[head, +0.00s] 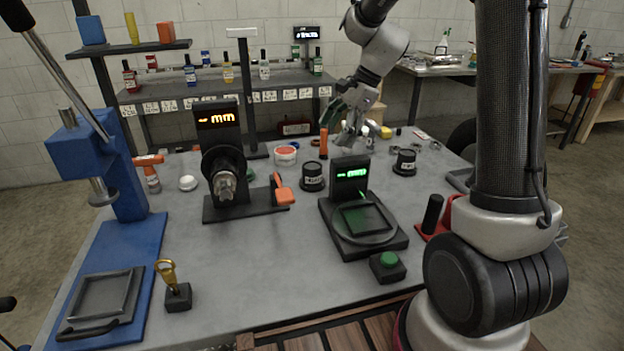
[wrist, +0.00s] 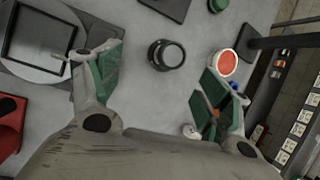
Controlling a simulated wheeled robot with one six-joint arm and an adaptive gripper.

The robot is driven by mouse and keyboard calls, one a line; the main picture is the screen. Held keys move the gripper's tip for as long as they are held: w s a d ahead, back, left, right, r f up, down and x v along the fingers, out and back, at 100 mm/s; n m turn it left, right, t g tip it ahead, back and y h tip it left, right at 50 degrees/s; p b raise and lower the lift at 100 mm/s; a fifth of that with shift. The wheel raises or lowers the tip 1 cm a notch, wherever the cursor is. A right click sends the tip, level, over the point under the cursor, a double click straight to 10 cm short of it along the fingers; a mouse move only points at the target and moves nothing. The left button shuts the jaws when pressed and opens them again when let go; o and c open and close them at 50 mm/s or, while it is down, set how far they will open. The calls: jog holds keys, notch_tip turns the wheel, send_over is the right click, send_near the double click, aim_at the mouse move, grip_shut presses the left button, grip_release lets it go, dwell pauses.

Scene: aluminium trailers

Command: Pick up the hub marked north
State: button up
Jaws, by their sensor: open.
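Two black hubs stand upright on the grey bench in the head view. One hub (head: 313,178) is left of the green-lit gauge, the other hub (head: 405,162) is to the gauge's right, farther back. Each has a pale label on its front, too small to read surely, so I cannot tell which is marked north. My gripper (head: 346,122) is open and empty above the back of the bench. In the wrist view, a black hub (wrist: 167,54) lies between the spread green-padded fingers (wrist: 164,72), below them and apart; its marking does not show.
The green-lit gauge (head: 365,222) stands in front, with a green button (head: 388,260) beside it. A red-lidded jar (head: 286,155) and an orange cylinder (head: 323,143) stand close to the left hub. An orange-lit gauge (head: 226,180) is farther left. The front middle is clear.

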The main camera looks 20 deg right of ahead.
aim_at(311, 166)
jog(key=w+a+f+m, duration=0.1)
jog(key=f, duration=0.1)
jog(key=w+a+f+m, duration=0.1)
jog(key=w+f, duration=0.1)
jog(key=f, duration=0.1)
jog(key=w+a+f+m+y, duration=0.1)
jog(key=w+f, duration=0.1)
jog(key=f, duration=0.1)
jog(key=shift+w+f+m+g, duration=0.1)
jog(key=shift+f+m+g, duration=0.2)
jog(key=shift+m, duration=0.1)
jog(key=x, duration=0.5)
jog(key=shift+f, duration=0.25)
jog(key=c, duration=1.4)
jog(key=shift+r, duration=0.1)
jog(key=c, duration=0.3)
jog(key=shift+r, duration=0.1)
